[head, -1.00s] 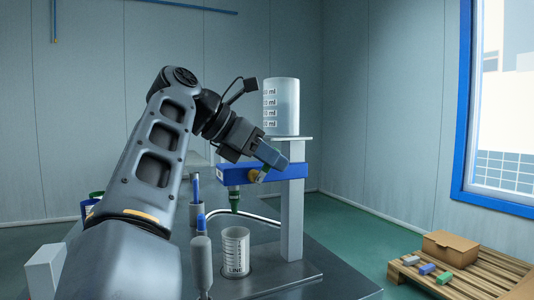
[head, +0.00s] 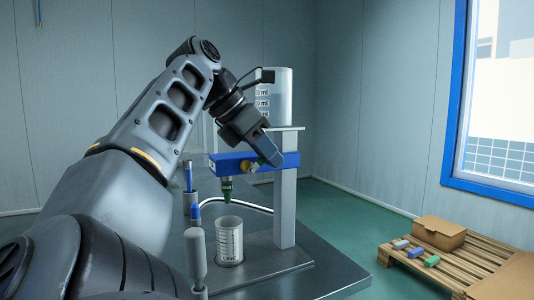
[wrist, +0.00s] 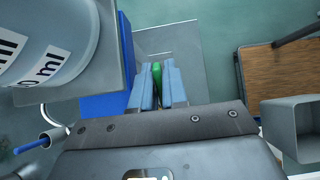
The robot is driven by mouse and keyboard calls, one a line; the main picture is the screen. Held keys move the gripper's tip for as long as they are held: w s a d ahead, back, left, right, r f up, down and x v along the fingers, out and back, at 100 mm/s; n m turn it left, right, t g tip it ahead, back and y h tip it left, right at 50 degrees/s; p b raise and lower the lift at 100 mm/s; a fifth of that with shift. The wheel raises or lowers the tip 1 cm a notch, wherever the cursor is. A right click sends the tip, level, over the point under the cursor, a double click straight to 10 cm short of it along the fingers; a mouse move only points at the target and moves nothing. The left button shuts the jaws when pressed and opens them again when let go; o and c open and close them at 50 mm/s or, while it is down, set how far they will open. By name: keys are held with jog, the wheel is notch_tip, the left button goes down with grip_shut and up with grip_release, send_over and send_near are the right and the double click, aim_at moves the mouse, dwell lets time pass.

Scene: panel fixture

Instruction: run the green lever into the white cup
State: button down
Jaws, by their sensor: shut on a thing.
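The white cup (head: 229,244) stands upright on the metal base plate under the dispenser, marked with a printed line. A green-tipped nozzle (head: 227,191) hangs above its mouth from the blue block (head: 232,164). I cannot see any flow or the cup's contents. My gripper (head: 272,152) is at the right part of the block, by a brass fitting (head: 253,167). In the wrist view, my blue fingers (wrist: 159,88) are shut on the green lever (wrist: 157,75), which shows as a strip between them. The cup is not visible there.
A clear graduated tank (head: 273,98) stands above the block on a grey post (head: 286,205). Holders with blue sticks (head: 188,176) and a grey-handled tool (head: 196,254) are left of the cup. A pallet (head: 400,254) with a cardboard box (head: 438,232) is at the right.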

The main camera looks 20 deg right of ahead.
jog(key=c, duration=1.2)
grip_release()
jog(key=shift+c, duration=0.2)
